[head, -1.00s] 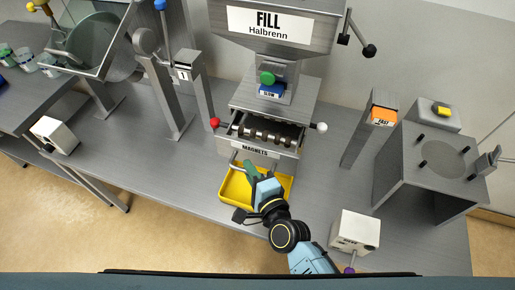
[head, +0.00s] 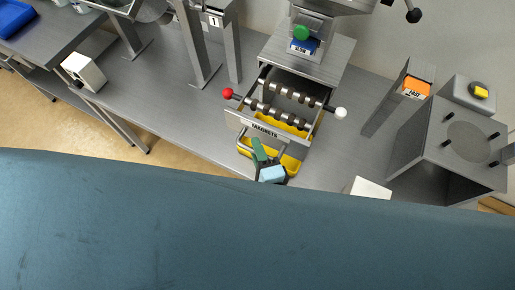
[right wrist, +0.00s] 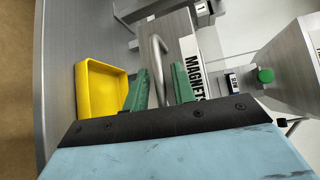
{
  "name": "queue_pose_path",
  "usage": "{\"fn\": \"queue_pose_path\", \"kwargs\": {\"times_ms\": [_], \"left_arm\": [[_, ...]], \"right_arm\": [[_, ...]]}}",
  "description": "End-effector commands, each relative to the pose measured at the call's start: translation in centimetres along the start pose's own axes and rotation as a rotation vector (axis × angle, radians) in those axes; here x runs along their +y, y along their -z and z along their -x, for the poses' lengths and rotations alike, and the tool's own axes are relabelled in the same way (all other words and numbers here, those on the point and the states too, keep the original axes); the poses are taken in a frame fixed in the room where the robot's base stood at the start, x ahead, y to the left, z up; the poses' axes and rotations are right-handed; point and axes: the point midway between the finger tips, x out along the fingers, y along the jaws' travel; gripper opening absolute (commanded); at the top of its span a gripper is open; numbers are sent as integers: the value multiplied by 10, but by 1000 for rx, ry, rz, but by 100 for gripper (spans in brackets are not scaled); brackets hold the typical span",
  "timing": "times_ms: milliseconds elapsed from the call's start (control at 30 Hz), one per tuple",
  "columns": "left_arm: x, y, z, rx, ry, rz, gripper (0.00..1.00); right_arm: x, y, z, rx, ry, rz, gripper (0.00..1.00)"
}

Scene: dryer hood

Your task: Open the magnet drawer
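The magnet drawer (head: 265,131), labelled MAGNETS, stands pulled out of its grey housing. Rows of magnet rods show over its open inside. Its front also shows in the right wrist view (right wrist: 190,62). The drawer's metal handle (right wrist: 159,75) runs between the two green fingers of my right gripper (right wrist: 160,80). My left gripper is not in view.
A yellow tray (right wrist: 98,90) lies under the drawer front. Red (head: 227,93) and white (head: 341,113) knobs flank the drawer. A white box (head: 369,188) is partly hidden at the right. Posts and a grey stand (head: 440,150) stand farther right.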

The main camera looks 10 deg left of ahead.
Motion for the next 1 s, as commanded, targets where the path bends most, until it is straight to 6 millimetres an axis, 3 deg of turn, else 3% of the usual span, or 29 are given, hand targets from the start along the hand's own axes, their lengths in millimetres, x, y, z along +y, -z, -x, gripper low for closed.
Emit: {"fn": "queue_pose_path", "kwargs": {"times_ms": [433, 1000], "left_arm": [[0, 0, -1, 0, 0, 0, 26], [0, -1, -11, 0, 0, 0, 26]], "right_arm": [[1, 1, 9, 1, 0, 0, 33], [1, 0, 120, -1, -2, 1, 33]]}}
